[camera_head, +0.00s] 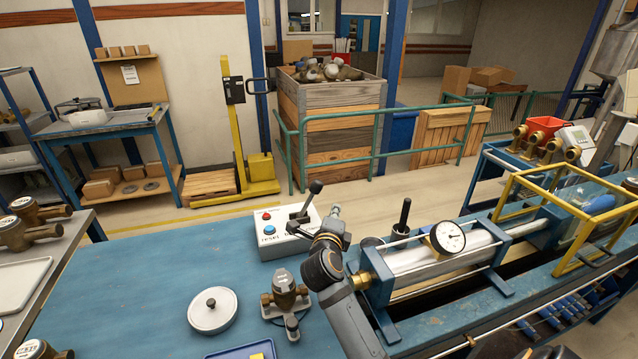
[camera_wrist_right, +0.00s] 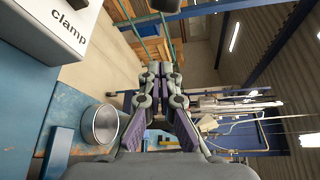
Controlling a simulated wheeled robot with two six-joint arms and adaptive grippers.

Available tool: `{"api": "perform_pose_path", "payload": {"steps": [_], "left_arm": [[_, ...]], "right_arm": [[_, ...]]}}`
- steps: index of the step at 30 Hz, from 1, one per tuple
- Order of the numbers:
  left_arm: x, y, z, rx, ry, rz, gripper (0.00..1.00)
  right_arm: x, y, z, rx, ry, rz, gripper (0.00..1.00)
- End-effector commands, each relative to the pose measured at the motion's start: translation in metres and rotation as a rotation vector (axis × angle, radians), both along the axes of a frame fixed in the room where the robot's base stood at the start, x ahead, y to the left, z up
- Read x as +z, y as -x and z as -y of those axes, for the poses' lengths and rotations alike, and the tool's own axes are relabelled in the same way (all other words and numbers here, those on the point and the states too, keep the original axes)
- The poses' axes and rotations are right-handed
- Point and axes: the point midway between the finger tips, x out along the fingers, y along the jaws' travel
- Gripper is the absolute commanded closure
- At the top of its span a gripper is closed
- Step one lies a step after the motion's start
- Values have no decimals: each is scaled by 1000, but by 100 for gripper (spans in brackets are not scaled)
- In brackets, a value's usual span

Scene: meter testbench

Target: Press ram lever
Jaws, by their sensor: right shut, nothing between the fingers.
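A lever with a black knob (camera_head: 316,187) stands tilted on a white control box (camera_head: 283,238). The box carries a red and a blue button and the word "reset"; its right part is hidden behind my right gripper (camera_head: 334,211). The fingers are shut and empty, just right of the lever and apart from its knob. In the right wrist view the shut fingers (camera_wrist_right: 166,72) point into the room. The box's "clamp" label (camera_wrist_right: 69,18) shows upper left, and a black knob (camera_wrist_right: 166,4) is cut by the top edge. No "ram" label is readable. My left gripper is not in view.
A dark upright rod (camera_head: 403,213) and a metal cup (camera_wrist_right: 107,124) stand right of the gripper. The cylinder (camera_head: 440,262) with a dial gauge (camera_head: 448,237) lies along the bench. A brass meter (camera_head: 285,291) and a round white lid (camera_head: 212,309) sit in front of the box.

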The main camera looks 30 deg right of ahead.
Motion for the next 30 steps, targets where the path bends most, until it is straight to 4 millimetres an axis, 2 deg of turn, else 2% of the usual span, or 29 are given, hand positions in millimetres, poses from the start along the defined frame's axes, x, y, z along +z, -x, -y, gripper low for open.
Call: {"api": "perform_pose_path", "payload": {"steps": [4, 9, 13, 17, 24, 28, 30], "left_arm": [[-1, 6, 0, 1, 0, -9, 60], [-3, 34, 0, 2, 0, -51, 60], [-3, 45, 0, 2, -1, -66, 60], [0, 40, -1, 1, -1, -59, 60], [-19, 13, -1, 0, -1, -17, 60], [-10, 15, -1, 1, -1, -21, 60], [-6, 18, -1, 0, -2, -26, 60]], "right_arm": [[0, 0, 0, 0, 1, 1, 100], [0, 0, 0, 0, 1, 1, 100], [0, -4, 3, 1, 3, 0, 100], [-1, -18, 16, -1, 7, 0, 100], [-13, -57, 51, -2, 5, 3, 100], [-12, -77, 68, -2, 4, 0, 100], [-7, -82, 51, 2, -5, 4, 100]]}}
